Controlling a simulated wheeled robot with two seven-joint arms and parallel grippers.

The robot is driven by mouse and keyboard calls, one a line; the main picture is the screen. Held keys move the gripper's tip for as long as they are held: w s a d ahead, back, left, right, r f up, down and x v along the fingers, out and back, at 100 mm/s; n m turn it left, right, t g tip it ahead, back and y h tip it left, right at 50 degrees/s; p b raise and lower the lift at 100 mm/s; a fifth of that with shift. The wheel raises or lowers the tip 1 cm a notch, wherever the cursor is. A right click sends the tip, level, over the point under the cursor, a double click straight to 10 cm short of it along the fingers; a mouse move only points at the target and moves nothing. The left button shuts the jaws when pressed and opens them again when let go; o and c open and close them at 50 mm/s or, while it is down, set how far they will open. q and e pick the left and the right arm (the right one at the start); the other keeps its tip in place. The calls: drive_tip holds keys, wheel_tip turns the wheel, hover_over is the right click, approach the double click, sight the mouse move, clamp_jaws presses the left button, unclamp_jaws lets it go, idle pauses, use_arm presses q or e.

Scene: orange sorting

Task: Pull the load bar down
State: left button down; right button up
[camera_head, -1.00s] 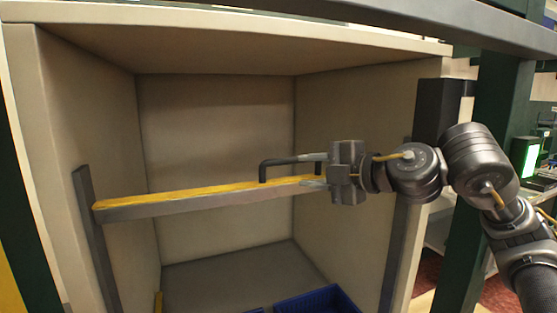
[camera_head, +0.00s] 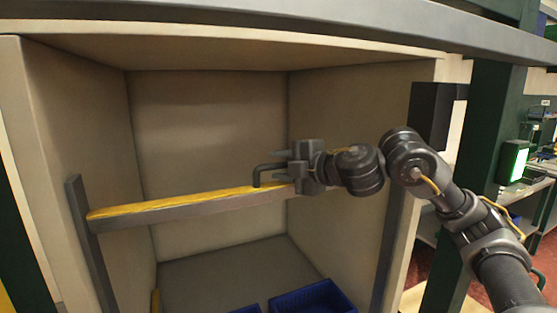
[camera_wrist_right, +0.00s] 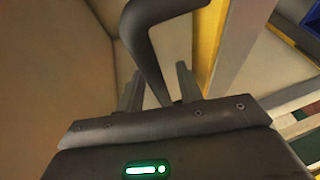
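The load bar (camera_head: 185,206), grey with a worn yellow top, spans the open front of a beige box-shaped bay. Its left end meets a dark upright rail; its right end is hidden behind my right arm. A dark bent handle (camera_head: 257,177) stands on the bar's top toward the right. My right gripper (camera_head: 289,172) is at the right part of this handle and hides some of it. In the right wrist view, the handle (camera_wrist_right: 151,50) passes between the two fingers (camera_wrist_right: 158,92), with a gap seeming to show beside it. My left gripper is out of view.
Blue bins (camera_head: 312,298) sit low in the bay, below the bar. The left upright rail (camera_head: 92,245) and the bay's side walls bound the space. A dark green post (camera_head: 487,130) stands right of the bay, behind my right arm.

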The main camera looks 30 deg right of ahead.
drive_tip(key=shift+w+a+f, duration=0.1)
drive_tip(key=shift+w+a, duration=0.05)
drive_tip(key=shift+w, duration=0.35)
clamp_jaws()
drive_tip(key=shift+f, duration=0.1)
